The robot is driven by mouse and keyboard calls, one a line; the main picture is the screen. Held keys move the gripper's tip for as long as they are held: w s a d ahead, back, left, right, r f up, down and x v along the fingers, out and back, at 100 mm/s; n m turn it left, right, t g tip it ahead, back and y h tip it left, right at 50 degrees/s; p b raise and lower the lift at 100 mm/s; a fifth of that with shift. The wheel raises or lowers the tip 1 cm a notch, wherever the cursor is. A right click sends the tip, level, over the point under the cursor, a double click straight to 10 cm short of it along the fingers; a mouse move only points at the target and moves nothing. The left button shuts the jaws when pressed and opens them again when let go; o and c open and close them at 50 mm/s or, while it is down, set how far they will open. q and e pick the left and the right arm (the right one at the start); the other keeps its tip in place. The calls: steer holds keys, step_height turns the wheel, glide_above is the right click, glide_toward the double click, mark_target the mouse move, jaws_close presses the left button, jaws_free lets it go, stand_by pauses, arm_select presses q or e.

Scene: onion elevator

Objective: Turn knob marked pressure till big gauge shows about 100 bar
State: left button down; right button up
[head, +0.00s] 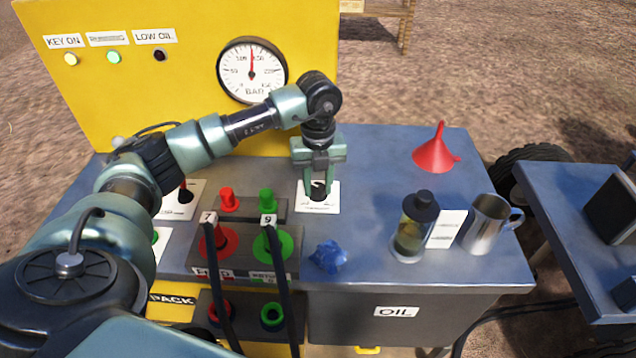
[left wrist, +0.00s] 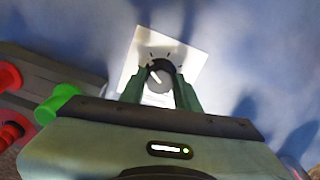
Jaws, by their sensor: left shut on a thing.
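My left gripper (head: 318,190) points down at the blue-grey top of the machine and is shut on the dark pressure knob (head: 318,194). In the left wrist view the knob (left wrist: 159,77) sits between the two green fingers, on a white plate (left wrist: 190,52) with tick marks; its white pointer line shows. The plate's lettering is too small to read. The big round gauge (head: 252,70), marked BAR, stands on the yellow panel behind; its red needle points almost straight up, between the printed numbers. My right gripper is not in view.
Red and green hose couplings (head: 272,244) sit left of the knob. A blue star-shaped handle (head: 328,257), an oil bottle (head: 413,228), a metal mug (head: 489,224) and a red funnel (head: 437,150) stand to the right. Lamps (head: 114,57) line the yellow panel.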

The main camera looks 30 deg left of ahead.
mark_target(318, 186)
arm_select(q)
steer(key=shift+w+a+r, duration=0.1)
steer(key=shift+w+r, duration=0.05)
steer(key=shift+r, duration=0.05)
stand_by(0.3)
steer(key=c, duration=1)
jaws_free()
steer(key=shift+c, duration=0.2)
steer(key=shift+f, duration=0.1)
step_height(318, 186, up, 8)
steer(key=shift+f+b, duration=0.1)
steer(key=shift+b, duration=0.3)
